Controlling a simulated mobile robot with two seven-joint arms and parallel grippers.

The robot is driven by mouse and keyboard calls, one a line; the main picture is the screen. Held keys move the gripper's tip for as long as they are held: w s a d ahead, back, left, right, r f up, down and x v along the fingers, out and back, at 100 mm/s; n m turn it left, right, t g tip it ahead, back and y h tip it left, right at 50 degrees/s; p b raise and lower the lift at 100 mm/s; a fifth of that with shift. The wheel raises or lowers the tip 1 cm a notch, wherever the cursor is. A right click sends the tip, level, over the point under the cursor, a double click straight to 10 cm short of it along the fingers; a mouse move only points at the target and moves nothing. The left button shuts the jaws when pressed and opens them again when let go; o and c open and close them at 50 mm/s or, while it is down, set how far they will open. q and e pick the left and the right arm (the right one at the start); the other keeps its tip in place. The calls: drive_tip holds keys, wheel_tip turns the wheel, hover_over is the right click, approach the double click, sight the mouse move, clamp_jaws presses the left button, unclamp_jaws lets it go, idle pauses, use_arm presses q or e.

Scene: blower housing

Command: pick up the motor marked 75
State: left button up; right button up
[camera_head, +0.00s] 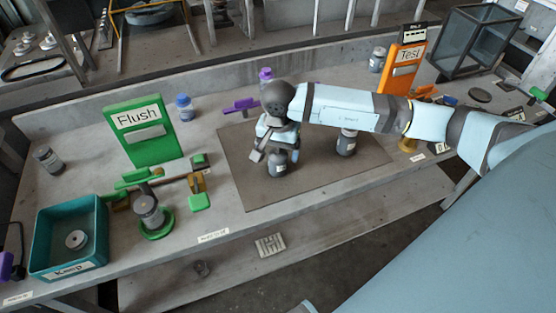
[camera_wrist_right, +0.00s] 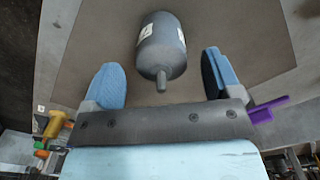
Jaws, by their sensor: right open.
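A grey cylindrical motor (camera_head: 277,168) with a white label stands on the brown mat (camera_head: 235,168), directly below my right gripper (camera_head: 266,148). In the right wrist view the same motor (camera_wrist_right: 162,45) shows with its thin shaft toward me, between and just beyond the two blue fingers of the right gripper (camera_wrist_right: 160,74). The fingers are apart, with a gap on both sides of the motor. A second motor (camera_head: 347,143) stands on the mat to the right, partly under my forearm. The numbers on the labels are too small to read. My left gripper is not in view.
A green Flush sign (camera_head: 143,140) stands at left, an orange Test sign (camera_head: 401,70) at back right. A teal bin (camera_head: 68,265) marked Keep holds a round part. More motors stand at far left (camera_head: 48,158), on a green fixture (camera_head: 148,210), and near Test (camera_head: 377,60).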

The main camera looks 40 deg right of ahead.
wheel_tip(320, 180, down, 3)
drive_tip(key=shift+r, duration=0.3)
drive_tip(key=c, duration=1.2)
